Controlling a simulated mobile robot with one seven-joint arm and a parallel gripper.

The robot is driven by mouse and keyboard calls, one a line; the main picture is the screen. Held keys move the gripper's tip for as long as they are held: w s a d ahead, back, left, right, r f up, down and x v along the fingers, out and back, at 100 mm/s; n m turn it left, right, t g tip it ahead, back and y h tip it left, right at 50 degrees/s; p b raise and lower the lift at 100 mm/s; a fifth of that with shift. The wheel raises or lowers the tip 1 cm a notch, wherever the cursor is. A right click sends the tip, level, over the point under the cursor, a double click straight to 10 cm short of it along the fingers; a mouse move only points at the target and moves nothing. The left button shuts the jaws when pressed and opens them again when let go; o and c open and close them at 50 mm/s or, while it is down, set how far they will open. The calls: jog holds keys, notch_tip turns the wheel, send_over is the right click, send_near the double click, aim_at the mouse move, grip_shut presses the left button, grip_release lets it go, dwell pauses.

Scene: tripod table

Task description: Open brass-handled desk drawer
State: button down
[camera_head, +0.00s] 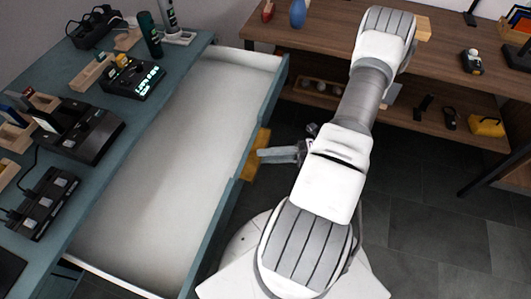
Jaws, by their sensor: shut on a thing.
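The desk drawer (178,165) is pulled well out from the blue-green desk (130,130). Its pale inside is empty where I see it. Its blue-green front panel (235,165) faces right. The brass handle (257,158) is on the outer face of that panel, near the middle. My gripper (265,155) is at the brass handle, with its fingers reaching left from under my arm. It is shut on the handle. My arm hides part of the wrist, and the exact finger contact is small in view.
Dark floor (430,210) is clear at right.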

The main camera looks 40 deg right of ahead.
jog(key=shift+s+f, duration=0.1)
jog(key=shift+f, duration=0.15)
jog(key=c, duration=0.8)
grip_release()
jog(key=shift+o, duration=0.4)
jog(key=shift+r, duration=0.1)
jog(key=shift+d, duration=0.1)
jog(key=b+v, duration=0.3)
jog(key=v, duration=1.4)
jog(key=shift+s+d, duration=0.15)
jog(key=shift+s, duration=0.05)
